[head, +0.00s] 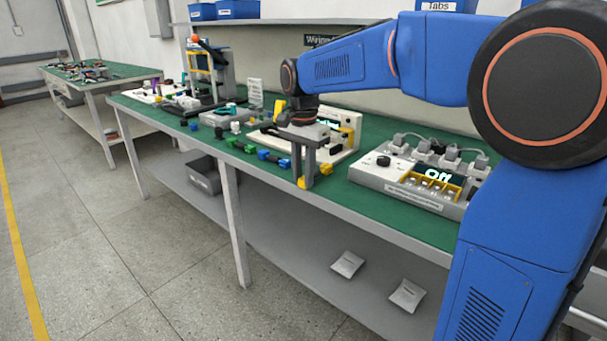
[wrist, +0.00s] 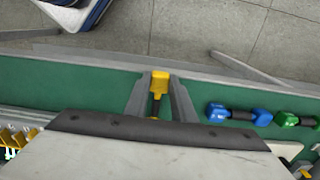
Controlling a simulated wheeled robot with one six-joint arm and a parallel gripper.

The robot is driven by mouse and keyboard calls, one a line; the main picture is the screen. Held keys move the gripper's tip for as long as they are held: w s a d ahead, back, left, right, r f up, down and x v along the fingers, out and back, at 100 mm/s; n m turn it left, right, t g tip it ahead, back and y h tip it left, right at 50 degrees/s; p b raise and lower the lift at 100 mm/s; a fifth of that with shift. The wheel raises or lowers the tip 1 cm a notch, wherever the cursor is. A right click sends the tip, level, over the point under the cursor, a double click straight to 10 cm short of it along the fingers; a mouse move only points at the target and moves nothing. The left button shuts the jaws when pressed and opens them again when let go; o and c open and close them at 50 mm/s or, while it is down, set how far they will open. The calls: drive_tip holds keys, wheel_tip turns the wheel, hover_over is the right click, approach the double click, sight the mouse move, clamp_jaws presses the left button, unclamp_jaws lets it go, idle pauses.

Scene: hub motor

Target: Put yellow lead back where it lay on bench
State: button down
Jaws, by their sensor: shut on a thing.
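The yellow lead (head: 302,183) has yellow ends and a dark middle. My gripper (head: 306,178) points down at the bench's front part and is shut on the lead. One yellow end shows on the near side of the fingers and another on the right. In the wrist view, one yellow end and some dark middle of the lead (wrist: 159,83) show between the fingers (wrist: 158,92); the rest is hidden under the gripper body. The lead is at or just above the green bench top (head: 340,196); I cannot tell whether it touches.
A blue lead (wrist: 238,114) and a green lead (wrist: 293,120) lie beside the gripper in a row along the front edge. A grey power unit (head: 420,185) reading "Off" stands to the right. A white stand (head: 345,140) is behind the gripper. Bare green bench lies between gripper and unit.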

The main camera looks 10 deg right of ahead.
drive_tip(key=c, duration=1.5)
unclamp_jaws()
drive_tip(key=shift+f, duration=0.1)
drive_tip(key=shift+r, duration=6.15)
drive_tip(key=s+d+f+n+t, duration=0.1)
drive_tip(key=s+d+f+n, duration=0.2)
drive_tip(key=s+f, duration=0.3)
drive_tip(key=s+d+f+n+t, duration=0.2)
drive_tip(key=s+d+f+n, duration=0.2)
drive_tip(key=s, duration=1)
drive_tip(key=s+d+f+n+t, duration=0.1)
drive_tip(key=s+d+f+n, duration=0.2)
drive_tip(key=s+f, duration=0.7)
drive_tip(key=shift+s+d+f+n+t, duration=0.1)
drive_tip(key=shift+d+f+n+t, duration=0.1)
drive_tip(key=shift+d+n+t, duration=0.35)
